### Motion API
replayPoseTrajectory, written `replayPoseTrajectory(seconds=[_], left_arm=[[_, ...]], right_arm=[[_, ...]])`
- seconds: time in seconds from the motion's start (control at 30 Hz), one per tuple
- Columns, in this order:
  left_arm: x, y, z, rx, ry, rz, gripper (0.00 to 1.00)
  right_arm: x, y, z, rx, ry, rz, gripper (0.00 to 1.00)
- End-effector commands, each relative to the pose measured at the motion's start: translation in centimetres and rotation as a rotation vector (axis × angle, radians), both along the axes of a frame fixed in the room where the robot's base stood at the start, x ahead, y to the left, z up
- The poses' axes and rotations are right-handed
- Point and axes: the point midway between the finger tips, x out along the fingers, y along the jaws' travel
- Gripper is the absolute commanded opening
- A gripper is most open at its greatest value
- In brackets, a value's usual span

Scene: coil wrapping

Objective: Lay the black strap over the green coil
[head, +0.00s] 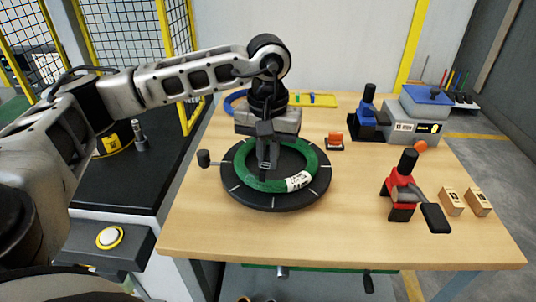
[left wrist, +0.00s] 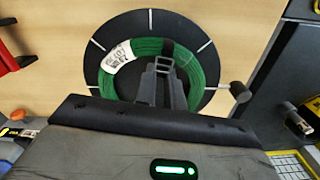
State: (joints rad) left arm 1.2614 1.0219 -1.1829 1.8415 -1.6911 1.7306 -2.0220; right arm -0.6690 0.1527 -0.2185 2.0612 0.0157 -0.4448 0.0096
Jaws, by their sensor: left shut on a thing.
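The green coil (head: 243,181) with a white label lies flat on a round black turntable (head: 228,192). It also shows in the left wrist view (left wrist: 208,68). My left gripper (head: 266,168) points down over the coil, its fingers inside the ring's outline near the front part. In the left wrist view its fingers (left wrist: 163,72) are close together. A short dark strip (left wrist: 178,49) shows at the fingertips against the coil and looks like the black strap. Most of the strap is hidden by the gripper, and I cannot tell whether it touches the coil. My right gripper is out of view.
A black knob (head: 203,157) sticks out left of the turntable. A red-and-black tool (head: 402,187) and wooden blocks (head: 452,201) stand at the right. A blue tool (head: 367,115) and grey machine (head: 412,118) are behind.

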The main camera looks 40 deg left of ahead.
Motion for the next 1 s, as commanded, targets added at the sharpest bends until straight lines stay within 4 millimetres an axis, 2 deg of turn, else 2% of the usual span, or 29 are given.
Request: replayPoseTrajectory(seconds=[0.47, 1.0], left_arm=[[0.0, 0.0, 0.0, 0.000, 0.000, 0.000, 0.00], [0.0, 0.0, -1.4, 0.000, 0.000, 0.000, 0.00]], right_arm=[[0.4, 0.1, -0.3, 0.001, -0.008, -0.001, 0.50], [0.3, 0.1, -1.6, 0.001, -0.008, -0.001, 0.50]])
